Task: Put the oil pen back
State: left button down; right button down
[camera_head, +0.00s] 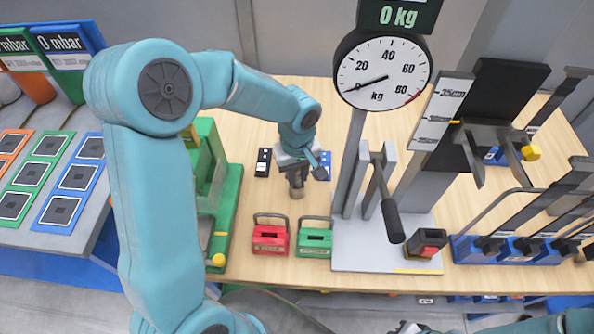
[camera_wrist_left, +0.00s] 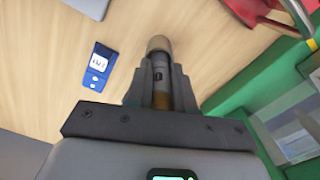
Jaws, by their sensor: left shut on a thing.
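My left gripper (camera_head: 297,188) hangs over the wooden table near its middle. It is shut on the oil pen (camera_wrist_left: 159,62), a grey cylinder with a tan rounded end and an amber band near the jaws. The pen's tan end points away from the wrist in the left wrist view, where the left gripper (camera_wrist_left: 160,88) has a finger on each side of it. In the head view the pen is small and mostly hidden by the jaws. I cannot tell whether the pen touches the table.
A blue card (camera_wrist_left: 98,68) and a black holder (camera_head: 263,162) lie near the gripper. A red box (camera_head: 270,239) and a green box (camera_head: 314,243) stand in front. A green frame (camera_head: 207,180) is left; the dial scale (camera_head: 383,70) and lever stand right.

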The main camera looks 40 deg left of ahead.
pick_arm(q)
jog(key=shift+f, duration=0.1)
jog(key=shift+f, duration=0.15)
jog(key=c, duration=1)
grip_release()
jog(key=shift+w, duration=0.1)
